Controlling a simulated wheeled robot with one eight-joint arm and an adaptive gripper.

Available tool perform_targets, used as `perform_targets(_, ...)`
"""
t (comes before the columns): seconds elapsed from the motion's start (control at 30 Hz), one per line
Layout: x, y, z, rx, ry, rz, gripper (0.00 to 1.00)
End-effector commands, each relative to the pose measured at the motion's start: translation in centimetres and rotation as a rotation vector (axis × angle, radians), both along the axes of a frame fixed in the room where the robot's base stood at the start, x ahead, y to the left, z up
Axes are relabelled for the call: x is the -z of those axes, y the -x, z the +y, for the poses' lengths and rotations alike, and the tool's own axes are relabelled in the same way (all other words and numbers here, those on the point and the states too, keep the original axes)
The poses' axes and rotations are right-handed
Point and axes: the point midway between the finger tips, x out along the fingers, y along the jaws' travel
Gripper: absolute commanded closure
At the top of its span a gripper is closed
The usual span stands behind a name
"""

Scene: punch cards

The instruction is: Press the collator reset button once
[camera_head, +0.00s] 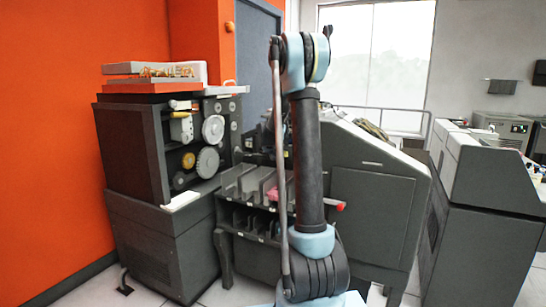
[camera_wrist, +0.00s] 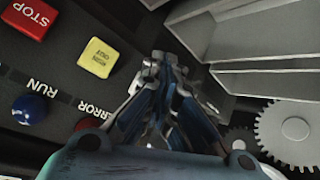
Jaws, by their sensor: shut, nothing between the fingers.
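In the wrist view a dark control panel (camera_wrist: 70,78) shows at the left, with its lettering turned. It carries a red square button marked STOP (camera_wrist: 29,17) and a yellow square button (camera_wrist: 99,57) with small text I cannot read. A round blue piece (camera_wrist: 28,109) sits by the word RUN, and a partly hidden red piece (camera_wrist: 87,125) by the word ERROR. No label reading reset is legible. My gripper (camera_wrist: 160,65) is shut and empty, with its tips to the right of the yellow button. I cannot tell whether they touch anything. In the head view I cannot make out the gripper.
Grey metal plates (camera_wrist: 265,45) and a large pale gear (camera_wrist: 290,130) lie right of my gripper. In the head view, a dark machine with gears (camera_head: 130,150) stands left, a slotted card rack (camera_head: 245,185) centre, and a grey cabinet (camera_head: 372,215) right of my arm.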

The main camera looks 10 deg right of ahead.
Motion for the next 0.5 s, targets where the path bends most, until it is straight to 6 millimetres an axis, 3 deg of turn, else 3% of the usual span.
perform_targets(0.5,0.0,1.3,0.9,-0.001,0.001,0.0,1.0)
